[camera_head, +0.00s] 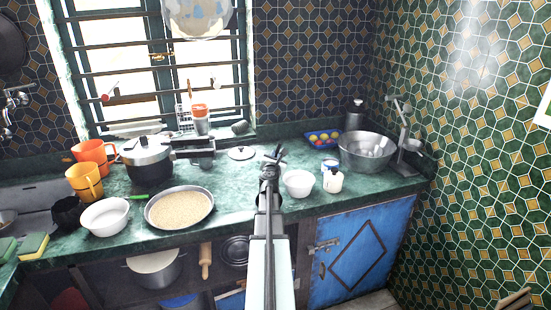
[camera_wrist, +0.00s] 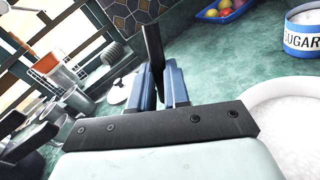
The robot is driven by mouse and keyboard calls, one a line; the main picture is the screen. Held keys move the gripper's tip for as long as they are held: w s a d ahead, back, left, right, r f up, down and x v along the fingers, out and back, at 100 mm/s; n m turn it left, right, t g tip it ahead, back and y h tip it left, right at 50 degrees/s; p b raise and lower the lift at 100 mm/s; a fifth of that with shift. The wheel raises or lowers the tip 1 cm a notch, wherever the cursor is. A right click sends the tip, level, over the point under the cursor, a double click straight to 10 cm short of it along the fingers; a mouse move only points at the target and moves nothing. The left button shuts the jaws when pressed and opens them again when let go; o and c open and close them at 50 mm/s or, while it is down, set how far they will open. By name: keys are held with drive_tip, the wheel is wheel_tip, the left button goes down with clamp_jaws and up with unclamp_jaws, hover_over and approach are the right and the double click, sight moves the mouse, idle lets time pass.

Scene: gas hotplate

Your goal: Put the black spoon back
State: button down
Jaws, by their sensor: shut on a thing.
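My gripper (camera_wrist: 166,92) is shut on a thin black piece, which I take to be the black spoon (camera_wrist: 153,45). In the wrist view it stands up between the blue fingers and reaches past their tips. Its bowl cannot be made out. In the head view my gripper (camera_head: 271,170) is over the counter, left of the white bowl (camera_head: 299,183), with a small dark shape (camera_head: 275,153) at its tip. A holder with an orange-topped item (camera_head: 200,112) stands by the window; an orange item and grey container (camera_wrist: 76,99) show at left in the wrist view.
A pressure cooker (camera_head: 147,158), a pan of grain (camera_head: 180,208) and orange mugs (camera_head: 93,156) stand to the left. A sugar jar (camera_wrist: 303,32), fruit tray (camera_head: 322,137) and metal basin (camera_head: 367,151) are to the right. A lid (camera_head: 241,153) lies on the counter behind my gripper.

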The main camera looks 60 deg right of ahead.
drive_tip(key=shift+f, duration=0.3)
drive_tip(key=c, duration=1.1)
unclamp_jaws()
drive_tip(key=shift+r, duration=0.2)
drive_tip(key=v, duration=1.2)
